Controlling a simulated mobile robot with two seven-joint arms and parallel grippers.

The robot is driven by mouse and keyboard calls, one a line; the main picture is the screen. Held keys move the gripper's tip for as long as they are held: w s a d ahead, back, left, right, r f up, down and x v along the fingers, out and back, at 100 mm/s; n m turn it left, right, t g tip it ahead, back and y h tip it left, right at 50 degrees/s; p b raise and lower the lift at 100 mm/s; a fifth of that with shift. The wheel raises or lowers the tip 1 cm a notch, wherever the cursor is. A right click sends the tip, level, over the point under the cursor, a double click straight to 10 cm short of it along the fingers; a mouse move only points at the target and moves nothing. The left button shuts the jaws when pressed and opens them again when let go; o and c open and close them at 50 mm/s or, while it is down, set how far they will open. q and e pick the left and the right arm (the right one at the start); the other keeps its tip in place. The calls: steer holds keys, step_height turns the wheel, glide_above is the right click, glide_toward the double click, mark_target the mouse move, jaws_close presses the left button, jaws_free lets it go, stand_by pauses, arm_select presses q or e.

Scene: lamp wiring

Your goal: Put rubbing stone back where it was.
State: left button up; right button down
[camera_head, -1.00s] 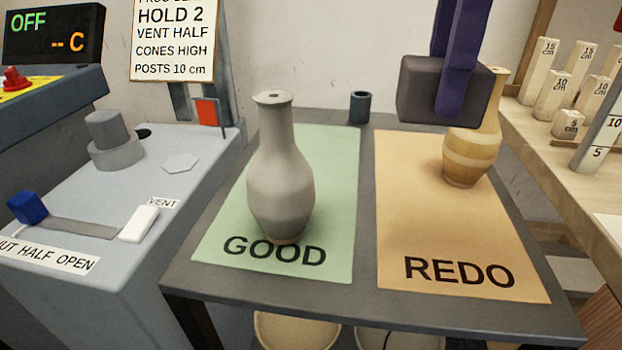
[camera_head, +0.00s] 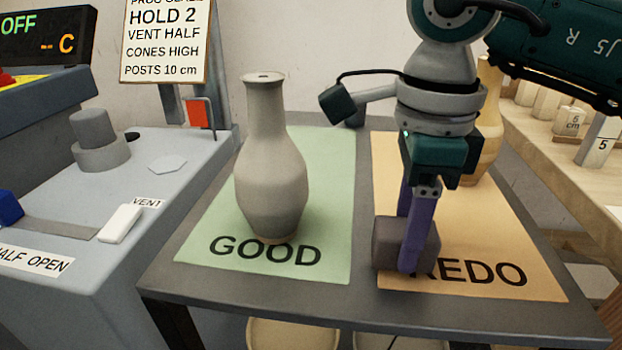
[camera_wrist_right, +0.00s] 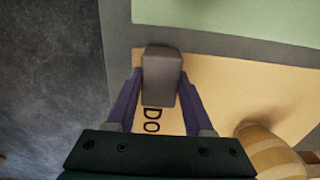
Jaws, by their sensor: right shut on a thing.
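The rubbing stone (camera_head: 388,246) is a dark grey block at the left front of the orange REDO mat (camera_head: 510,240), in the head view. My right gripper (camera_head: 411,262) points down and is shut on it, one purple finger on each side. The right wrist view shows the stone (camera_wrist_right: 160,68) between both fingers, over the mat's edge and the grey table border. I cannot tell whether the stone's underside touches the table. The stone covers the start of the word REDO. My left gripper is not in view.
A grey vase (camera_head: 271,165) stands on the green GOOD mat (camera_head: 332,225), left of the stone. A tan banded vase (camera_head: 488,140) stands at the back of the REDO mat, partly behind my right arm. The front of the GOOD mat is clear.

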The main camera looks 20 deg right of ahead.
steer(key=shift+f, duration=0.15)
steer(key=shift+f, duration=0.15)
steer(key=shift+c, duration=1.4)
jaws_free()
steer(key=shift+r, duration=0.45)
step_height(320, 180, up, 12)
steer(key=p, duration=0.1)
steer(key=shift+f+p, duration=0.25)
steer(key=shift+p, duration=0.15)
